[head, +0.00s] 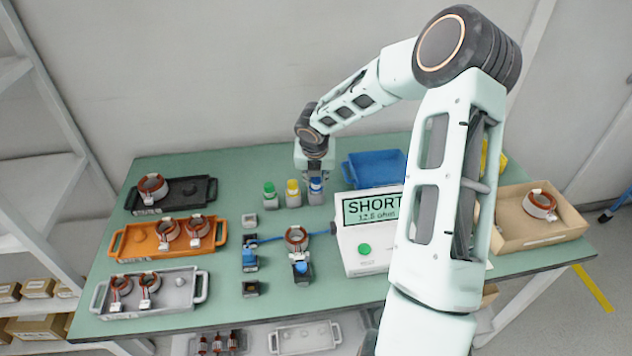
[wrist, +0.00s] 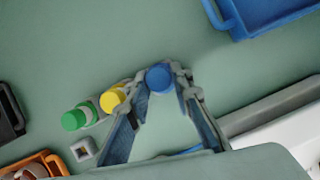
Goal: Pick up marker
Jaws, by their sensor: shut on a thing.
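Three markers stand in a row near the back of the green table: a green-capped marker (head: 269,194), a yellow-capped marker (head: 293,193) and a blue-capped marker (head: 316,186). They also show in the wrist view as green (wrist: 73,119), yellow (wrist: 112,99) and blue (wrist: 159,77) caps. My gripper (head: 316,180) is over the blue marker, pointing down. In the wrist view my gripper (wrist: 165,83) has its fingertips on both sides of the blue marker, shut on it. The yellow marker is close beside the left finger. I cannot tell whether the blue marker touches the table.
A blue tray (head: 354,174) lies right of the markers. A tester reading SHORT (head: 366,246) stands in front, with a wired stator (head: 296,238) left of it. Black (head: 204,192), orange (head: 128,243) and grey (head: 178,300) trays line the left. A cardboard box (head: 512,240) is at right.

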